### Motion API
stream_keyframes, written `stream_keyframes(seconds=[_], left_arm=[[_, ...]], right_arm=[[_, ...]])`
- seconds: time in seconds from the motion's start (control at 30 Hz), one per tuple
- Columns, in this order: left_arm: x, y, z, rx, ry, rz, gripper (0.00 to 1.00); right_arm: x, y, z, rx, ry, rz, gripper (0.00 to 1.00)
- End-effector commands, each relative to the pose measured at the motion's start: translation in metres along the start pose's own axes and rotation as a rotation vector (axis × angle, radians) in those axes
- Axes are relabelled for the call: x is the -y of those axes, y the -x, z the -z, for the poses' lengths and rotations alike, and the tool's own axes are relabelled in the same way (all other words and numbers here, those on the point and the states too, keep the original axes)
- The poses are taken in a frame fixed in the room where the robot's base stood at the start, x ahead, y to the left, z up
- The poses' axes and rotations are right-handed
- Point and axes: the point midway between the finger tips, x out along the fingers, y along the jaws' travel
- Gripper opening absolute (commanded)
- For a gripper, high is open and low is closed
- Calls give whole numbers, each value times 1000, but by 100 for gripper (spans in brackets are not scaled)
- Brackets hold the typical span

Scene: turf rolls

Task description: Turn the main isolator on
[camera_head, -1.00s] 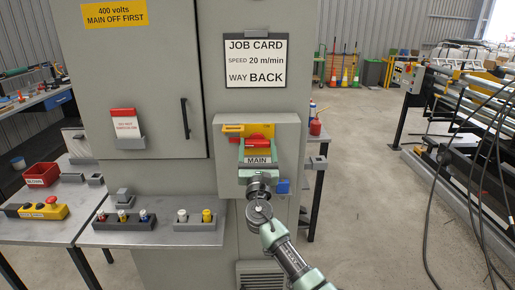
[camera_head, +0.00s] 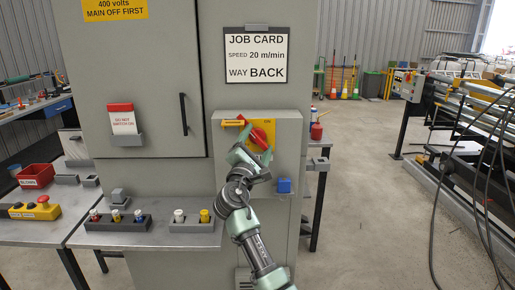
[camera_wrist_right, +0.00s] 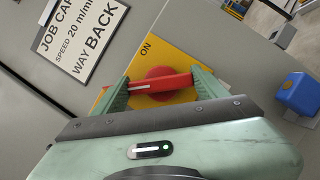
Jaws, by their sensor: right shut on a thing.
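The main isolator is a red rotary handle (camera_head: 261,134) on a yellow plate (camera_head: 269,127), on the grey box on the cabinet front. My right gripper (camera_head: 252,138) is at the handle, its wrist rolled over. In the right wrist view the red handle (camera_wrist_right: 160,84) lies across between the two green fingers, which are shut on it. The word ON shows on the yellow plate (camera_wrist_right: 175,55) above the handle there. The handle stands tilted in the head view. The MAIN label is hidden behind my gripper. My left gripper is not in view.
A blue block (camera_head: 284,186) sits on the box's lower right, near my wrist. A job card (camera_head: 255,55) hangs above. A red-and-white tag (camera_head: 122,120) is in a holder on the cabinet door.

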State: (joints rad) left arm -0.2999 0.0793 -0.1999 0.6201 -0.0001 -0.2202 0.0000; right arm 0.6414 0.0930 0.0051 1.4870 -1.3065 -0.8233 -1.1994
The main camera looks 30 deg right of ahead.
Motion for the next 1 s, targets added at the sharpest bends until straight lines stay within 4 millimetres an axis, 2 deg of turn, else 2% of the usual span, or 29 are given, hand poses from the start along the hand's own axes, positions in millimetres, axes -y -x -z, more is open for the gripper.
stream_keyframes(seconds=[0.2, 0.6, 1.0], left_arm=[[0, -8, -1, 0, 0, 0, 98], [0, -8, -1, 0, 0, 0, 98], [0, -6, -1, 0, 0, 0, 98]], right_arm=[[0, 1, 2, -3, -193, 81, 32], [-1, 0, 1, -3, -498, 208, 32], [0, 0, 1, -2, -648, 272, 32]])
